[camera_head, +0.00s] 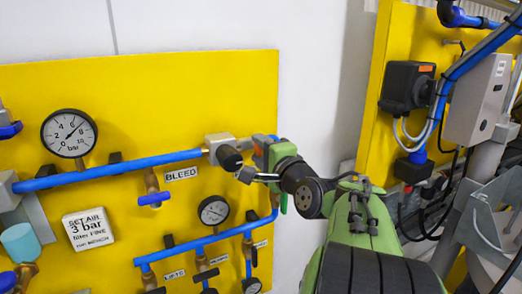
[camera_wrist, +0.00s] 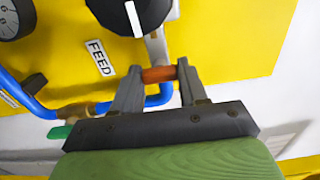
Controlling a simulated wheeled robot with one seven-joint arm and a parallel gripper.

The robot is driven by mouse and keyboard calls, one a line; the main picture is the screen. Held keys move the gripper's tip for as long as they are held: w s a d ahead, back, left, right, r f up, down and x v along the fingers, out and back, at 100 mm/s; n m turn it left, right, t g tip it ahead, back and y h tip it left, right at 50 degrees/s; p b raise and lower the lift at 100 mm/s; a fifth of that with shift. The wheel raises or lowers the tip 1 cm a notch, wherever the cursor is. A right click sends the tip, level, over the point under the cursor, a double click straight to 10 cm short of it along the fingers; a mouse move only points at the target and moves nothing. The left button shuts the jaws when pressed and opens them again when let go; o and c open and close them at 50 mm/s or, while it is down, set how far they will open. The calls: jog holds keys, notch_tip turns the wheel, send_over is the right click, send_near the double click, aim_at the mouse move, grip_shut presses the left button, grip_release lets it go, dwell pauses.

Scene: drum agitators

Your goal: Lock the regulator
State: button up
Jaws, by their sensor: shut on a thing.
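The regulator is a light grey body (camera_head: 217,142) with a black knob (camera_head: 230,158), at the right end of the upper blue pipe. In the wrist view a black knob with a white mark (camera_wrist: 128,14) shows at the top, beside the FEED label; it looks like the same knob. My gripper (camera_head: 260,146) is at the panel just right of the knob. In the wrist view my gripper (camera_wrist: 157,76) has its two grey fingers on either end of a short orange-brown piece (camera_wrist: 158,75), below a grey metal strip. What this piece belongs to is partly hidden.
The yellow panel (camera_head: 190,95) carries a large gauge (camera_head: 69,133), a BLEED valve with a blue handle (camera_head: 154,198) and a smaller gauge (camera_head: 213,210). A second panel with a black switch box (camera_head: 404,86) stands at right. Blue pipe (camera_wrist: 158,96) runs close beneath my fingers.

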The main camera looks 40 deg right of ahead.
jog(key=o, duration=1.1)
jog(key=shift+c, duration=0.2)
jog(key=b+v, duration=0.3)
jog(key=v, duration=1.3)
jog(key=shift+w, duration=0.15)
